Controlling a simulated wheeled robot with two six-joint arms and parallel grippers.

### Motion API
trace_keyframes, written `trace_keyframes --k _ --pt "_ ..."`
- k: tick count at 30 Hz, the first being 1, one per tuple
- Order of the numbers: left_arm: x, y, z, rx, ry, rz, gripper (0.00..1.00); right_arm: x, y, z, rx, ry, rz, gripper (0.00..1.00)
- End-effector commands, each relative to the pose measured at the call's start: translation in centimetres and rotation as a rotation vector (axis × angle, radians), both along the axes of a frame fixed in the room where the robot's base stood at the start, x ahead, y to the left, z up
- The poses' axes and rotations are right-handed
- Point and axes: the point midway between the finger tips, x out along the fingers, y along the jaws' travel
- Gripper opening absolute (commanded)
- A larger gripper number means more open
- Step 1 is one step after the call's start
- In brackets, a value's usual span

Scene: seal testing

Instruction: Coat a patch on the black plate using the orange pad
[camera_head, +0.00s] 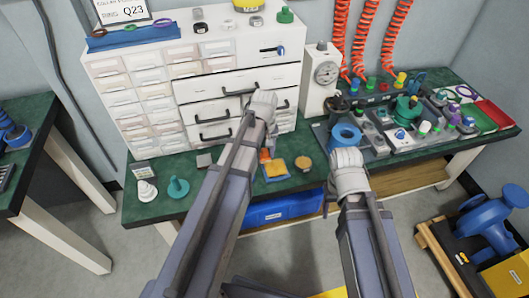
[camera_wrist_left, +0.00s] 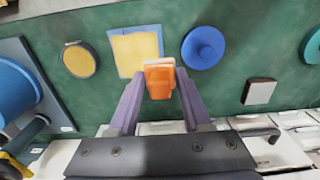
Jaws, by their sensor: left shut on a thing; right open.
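My left gripper (camera_head: 265,152) is shut on the orange pad (camera_wrist_left: 159,80), which sits between its two purple fingers in the left wrist view. The pad's tip overlaps the near edge of a blue-rimmed tray (camera_wrist_left: 117,58) with a yellow surface; I cannot tell if they touch.
A teal knobbed disc (camera_head: 179,187) and a white knobbed piece (camera_head: 147,190) stand at the left of the green bench. A round yellow-topped dish (camera_head: 303,163) lies right of the tray.

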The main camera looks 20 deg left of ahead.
Motion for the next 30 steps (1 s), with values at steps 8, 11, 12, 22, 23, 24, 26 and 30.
trace_keyframes --k 8,11,12,22,23,24,26,30 --pt "0.0 0.0 0.4 0.000 0.000 0.000 0.00 0.0 0.0 0.4 0.000 0.000 0.000 0.57" --pt "0.0 0.0 0.5 0.000 0.000 0.000 0.00 0.0 0.0 0.5 0.000 0.000 0.000 0.57" --pt "0.0 0.0 0.6 0.000 0.000 0.000 0.00 0.0 0.0 0.6 0.000 0.000 0.000 0.57" --pt "0.0 0.0 3.3 0.000 0.000 0.000 0.00 0.0 0.0 3.3 0.000 0.000 0.000 0.57" --pt "0.0 0.0 3.5 0.000 0.000 0.000 0.00 0.0 0.0 3.5 0.000 0.000 0.000 0.57" --pt "0.0 0.0 3.6 0.000 0.000 0.000 0.00 0.0 0.0 3.6 0.000 0.000 0.000 0.57" --pt "0.0 0.0 3.5 0.000 0.000 0.000 0.00 0.0 0.0 3.5 0.000 0.000 0.000 0.57" --pt "0.0 0.0 3.4 0.000 0.000 0.000 0.00 0.0 0.0 3.4 0.000 0.000 0.000 0.57"
